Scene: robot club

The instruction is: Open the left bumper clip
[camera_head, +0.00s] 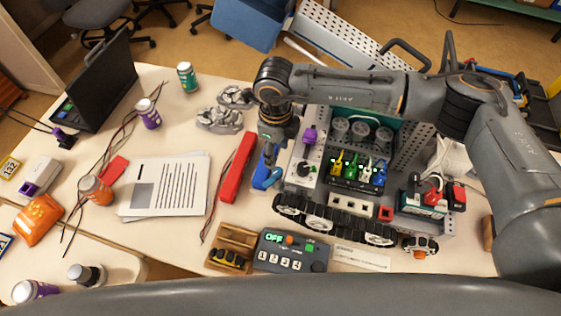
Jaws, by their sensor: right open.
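A small competition robot (346,212) with dark tracks and a grey perforated frame stands on the table. A long red bar (238,168), which looks like a bumper, lies at its left side, apart from the tracks. A blue piece (262,180) sits between the red bar and the robot; it may be the left clip, but I cannot tell its state. My right arm reaches across the robot from the right. My right gripper (271,162) points down at the blue piece, open, and partly hides it. I cannot tell whether they touch. My left gripper is not in view.
A control box (291,252) reading OFF and a wooden tray (232,240) stand in front of the robot. Grey wheels (220,119) lie behind the red bar. Bare table shows around the papers.

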